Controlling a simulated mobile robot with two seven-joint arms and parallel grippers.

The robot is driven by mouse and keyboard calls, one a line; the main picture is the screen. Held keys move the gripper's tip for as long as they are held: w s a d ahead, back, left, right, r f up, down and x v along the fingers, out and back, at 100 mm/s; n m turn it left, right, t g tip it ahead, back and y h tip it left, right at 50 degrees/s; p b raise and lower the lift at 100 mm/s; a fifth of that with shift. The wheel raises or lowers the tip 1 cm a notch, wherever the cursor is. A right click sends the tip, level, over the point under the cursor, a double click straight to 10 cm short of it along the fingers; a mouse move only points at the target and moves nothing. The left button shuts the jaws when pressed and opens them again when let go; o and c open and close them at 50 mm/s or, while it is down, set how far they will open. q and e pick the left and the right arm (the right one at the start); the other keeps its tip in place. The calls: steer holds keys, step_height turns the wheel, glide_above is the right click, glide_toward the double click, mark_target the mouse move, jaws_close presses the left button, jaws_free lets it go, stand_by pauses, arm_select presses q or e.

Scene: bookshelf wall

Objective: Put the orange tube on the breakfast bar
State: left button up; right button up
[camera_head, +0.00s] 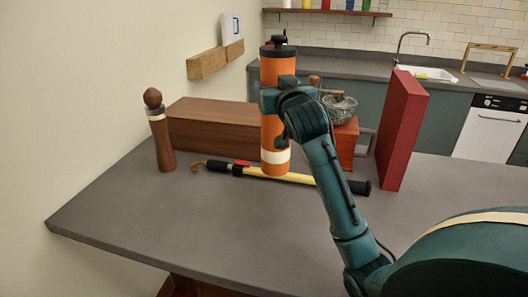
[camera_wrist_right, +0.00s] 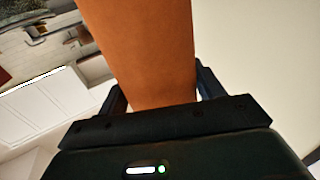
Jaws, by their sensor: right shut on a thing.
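The orange tube (camera_head: 270,142) is upright, with a dark cap and a cream band near its bottom. My right gripper (camera_head: 277,97) is shut on its upper part. The tube's lower end shows in front of the yellow stick on the grey counter (camera_head: 180,215); I cannot tell whether it touches the surface. In the right wrist view, the orange tube (camera_wrist_right: 145,50) fills the space between the fingers of my right gripper (camera_wrist_right: 158,92). That the grey counter is the breakfast bar is not marked. My left gripper is in neither view.
A wooden pepper mill (camera_head: 160,135), a brown box (camera_head: 215,125), a yellow stick with black ends (camera_head: 300,178) and a tall red board (camera_head: 400,130) are on the counter. A wire basket (camera_head: 340,108) sits on an orange-red box (camera_head: 347,143). The counter's front left is clear.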

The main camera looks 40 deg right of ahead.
mark_target(277, 120)
step_height(277, 120, down, 8)
steer(key=shift+s+r, duration=0.1)
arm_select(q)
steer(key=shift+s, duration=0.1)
arm_select(e)
steer(key=shift+f, duration=0.2)
steer(key=o, duration=1)
steer(key=shift+f, duration=0.2)
steer(key=o, duration=0.5)
steer(key=shift+c, duration=0.2)
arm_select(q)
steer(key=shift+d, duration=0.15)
arm_select(e)
steer(key=shift+r, duration=0.15)
